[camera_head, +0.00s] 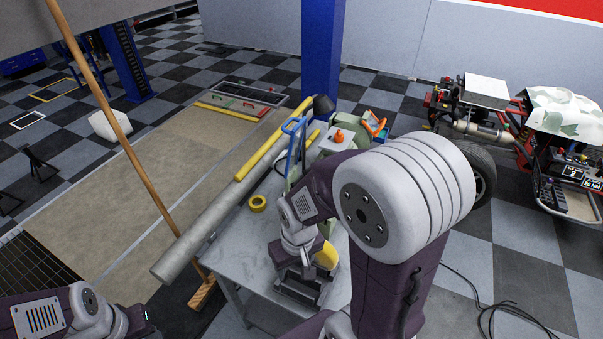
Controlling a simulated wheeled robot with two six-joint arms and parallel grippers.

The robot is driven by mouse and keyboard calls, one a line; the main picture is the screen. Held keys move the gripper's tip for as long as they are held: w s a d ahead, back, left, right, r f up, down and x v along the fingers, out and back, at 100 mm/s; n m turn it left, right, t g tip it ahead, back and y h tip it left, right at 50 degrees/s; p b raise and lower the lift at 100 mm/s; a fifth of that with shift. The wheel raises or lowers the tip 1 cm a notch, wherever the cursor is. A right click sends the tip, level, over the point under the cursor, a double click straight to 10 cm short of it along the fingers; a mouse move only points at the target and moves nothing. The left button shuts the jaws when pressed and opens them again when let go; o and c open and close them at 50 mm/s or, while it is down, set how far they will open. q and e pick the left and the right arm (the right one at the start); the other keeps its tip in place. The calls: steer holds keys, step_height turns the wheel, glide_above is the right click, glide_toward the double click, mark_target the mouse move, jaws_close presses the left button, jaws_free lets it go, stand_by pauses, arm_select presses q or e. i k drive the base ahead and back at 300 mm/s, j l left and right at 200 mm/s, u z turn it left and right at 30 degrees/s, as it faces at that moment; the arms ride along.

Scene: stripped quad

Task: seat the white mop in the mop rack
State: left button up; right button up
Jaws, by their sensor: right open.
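A long wooden pole (125,150) leans from the top left down to a wooden block-shaped head (203,293) beside the bench; I cannot tell whether this is the mop. No clearly white mop head shows. I cannot make out the mop rack. My right arm reaches over the grey bench, and its open gripper (301,284) points down near the bench's front part, apart from the pole. My left arm comes in at the bottom left; its dark gripper (140,322) is only partly visible, left of the wooden head.
The grey bench (238,262) carries a grey tube, a yellow tube, a roll of yellow tape (258,203) and tools. A blue column (322,50) stands behind it. A quad (480,120) stands at right. A cable (500,310) lies on the checkered floor.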

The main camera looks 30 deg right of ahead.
mark_target(314, 295)
steer(key=z, duration=1.2)
